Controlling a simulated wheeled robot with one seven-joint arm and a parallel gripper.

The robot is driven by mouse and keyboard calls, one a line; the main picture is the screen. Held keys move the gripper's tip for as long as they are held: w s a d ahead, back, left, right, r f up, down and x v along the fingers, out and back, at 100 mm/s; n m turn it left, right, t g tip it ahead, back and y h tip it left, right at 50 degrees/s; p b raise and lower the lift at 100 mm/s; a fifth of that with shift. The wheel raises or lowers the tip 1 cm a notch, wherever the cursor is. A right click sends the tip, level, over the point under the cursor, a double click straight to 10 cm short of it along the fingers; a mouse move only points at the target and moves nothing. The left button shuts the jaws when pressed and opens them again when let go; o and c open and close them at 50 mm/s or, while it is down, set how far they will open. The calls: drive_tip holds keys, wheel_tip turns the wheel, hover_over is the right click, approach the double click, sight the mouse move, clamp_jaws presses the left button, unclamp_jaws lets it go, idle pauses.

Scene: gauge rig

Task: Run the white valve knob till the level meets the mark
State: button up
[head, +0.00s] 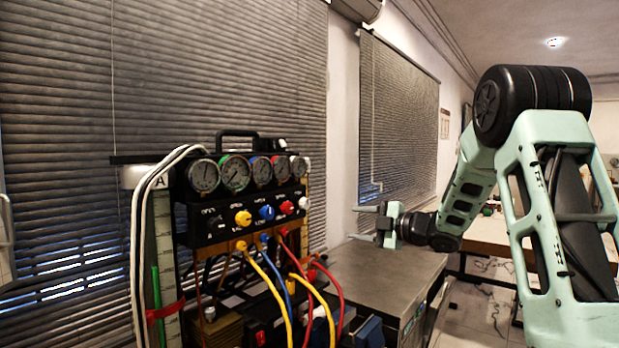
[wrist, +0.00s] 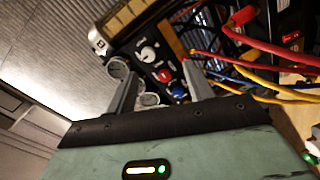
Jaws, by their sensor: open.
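The white valve knob (head: 304,203) is the rightmost knob on the black gauge panel (head: 215,232). The white knob also shows in the wrist view (wrist: 148,54), beyond the fingertips. My gripper (head: 357,223) is open and empty, to the right of the panel and apart from the knob. In the wrist view its two fingers (wrist: 160,66) point toward the panel. A column marked A (head: 162,240) at the left carries a green strip (head: 156,290) and a red band (head: 165,310). A column marked B shows in the wrist view (wrist: 130,19); I cannot make out its level or mark.
Yellow (head: 243,218), blue (head: 267,212) and red (head: 287,207) knobs sit left of the white one, below several gauges. Coloured hoses (head: 333,285) hang in front. A grey cabinet top (head: 385,280) lies bare under my gripper.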

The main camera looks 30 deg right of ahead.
wheel_tip(320, 180, up, 3)
drive_tip(key=s+m+p, duration=0.2)
drive_tip(key=m+p, duration=0.1)
drive_tip(key=p, duration=0.4)
drive_tip(key=m+t+p, duration=0.1)
drive_tip(key=m+p, duration=0.1)
drive_tip(key=p, duration=0.8)
approach(307, 205)
drive_tip(key=x, duration=0.7)
drive_tip(key=shift+w+r, duration=0.2)
drive_tip(key=shift+w, duration=0.2)
drive_tip(key=shift+x, duration=0.75)
drive_tip(key=shift+f, duration=0.15)
drive_tip(key=shift+c, duration=0.2)
drive_tip(key=c, duration=0.9)
